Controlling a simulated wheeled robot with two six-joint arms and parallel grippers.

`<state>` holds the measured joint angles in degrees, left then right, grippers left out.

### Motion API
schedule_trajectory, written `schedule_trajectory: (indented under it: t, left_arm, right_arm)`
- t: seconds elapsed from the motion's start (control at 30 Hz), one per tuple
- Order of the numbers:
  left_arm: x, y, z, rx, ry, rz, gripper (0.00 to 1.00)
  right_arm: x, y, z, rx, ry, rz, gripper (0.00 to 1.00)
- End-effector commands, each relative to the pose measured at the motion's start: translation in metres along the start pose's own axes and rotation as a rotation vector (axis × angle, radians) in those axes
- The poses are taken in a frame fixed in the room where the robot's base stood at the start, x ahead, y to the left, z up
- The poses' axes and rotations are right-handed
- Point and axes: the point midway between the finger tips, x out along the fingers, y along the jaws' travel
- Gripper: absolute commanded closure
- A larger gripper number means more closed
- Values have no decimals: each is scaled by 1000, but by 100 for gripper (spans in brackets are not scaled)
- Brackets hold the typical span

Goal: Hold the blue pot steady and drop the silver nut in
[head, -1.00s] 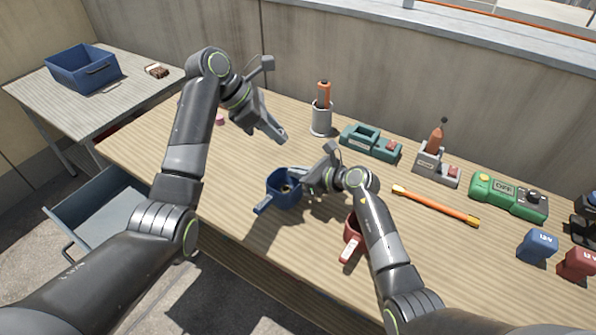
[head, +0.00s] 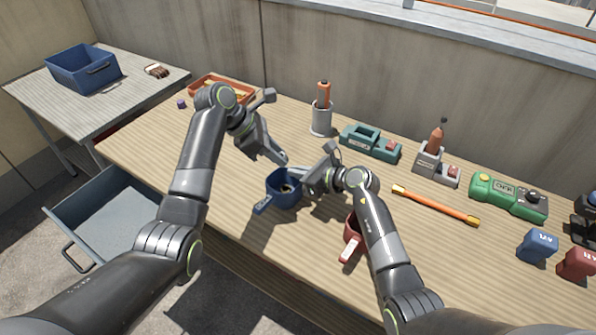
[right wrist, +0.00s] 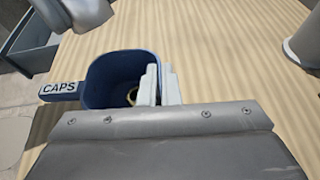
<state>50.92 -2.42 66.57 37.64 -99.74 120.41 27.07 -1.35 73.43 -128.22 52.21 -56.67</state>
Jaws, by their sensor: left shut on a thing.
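The blue pot (head: 283,197) stands on the wooden bench. Its handle, labelled CAPS (right wrist: 60,90), points toward the front left. My right gripper (head: 306,184) is at the pot's right side. In the right wrist view its fingers (right wrist: 157,86) are closed together on the pot's wall. A small brass-coloured ring (right wrist: 132,96) shows inside the pot, partly hidden by a finger. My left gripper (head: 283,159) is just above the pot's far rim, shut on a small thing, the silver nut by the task. The nut itself is too hidden to make out.
A red pot (head: 352,228) is partly behind my right arm. An orange tray (head: 235,89) and a purple cap (head: 181,104) lie at the back left.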

Motion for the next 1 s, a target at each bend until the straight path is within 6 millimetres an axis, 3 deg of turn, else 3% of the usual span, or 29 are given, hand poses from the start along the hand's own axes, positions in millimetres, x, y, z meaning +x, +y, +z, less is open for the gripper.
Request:
schedule_trajectory:
  t: [0.3, 0.63, 0.67, 0.7, 0.83, 1.0]
  left_arm:
    - [17, 0, -12, -1, 0, -2, 98]
    - [19, 0, -14, 0, 0, 0, 98]
    - [19, 0, -14, 0, 0, 0, 74]
    - [19, 0, -14, 0, 0, 0, 69]
    - [19, 0, -14, 0, 0, 0, 52]
    - [19, 0, -14, 0, 0, 0, 50]
  right_arm:
    - [0, 0, 0, 0, 1, 0, 100]
    - [0, 0, 0, 0, 1, 0, 100]
    - [0, 0, 0, 0, 1, 0, 100]
    - [0, 0, 0, 0, 1, 0, 100]
    - [0, 0, 0, 0, 1, 0, 100]
    - [0, 0, 0, 0, 1, 0, 100]
